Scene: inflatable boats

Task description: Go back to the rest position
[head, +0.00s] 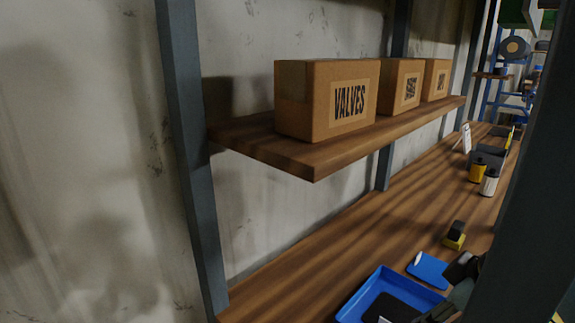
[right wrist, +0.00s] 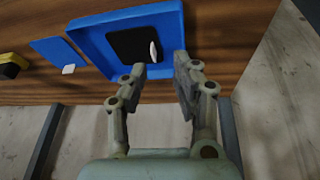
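My right gripper (right wrist: 160,78) is open in the right wrist view, with nothing between its fingers. Beyond the fingertips is a blue tray (right wrist: 95,40) on the wooden bench, with a black flat piece and a small white object inside. In the head view the tray (head: 352,303) sits at the bottom, and dark parts that look like my right gripper (head: 452,292) show at its right edge, partly cut off. Whether they touch the tray I cannot tell. My left gripper is not in view.
A wooden shelf (head: 300,160) holds a box marked VALVES (head: 328,98) and two more boxes. A dark post (head: 535,170) stands at right.

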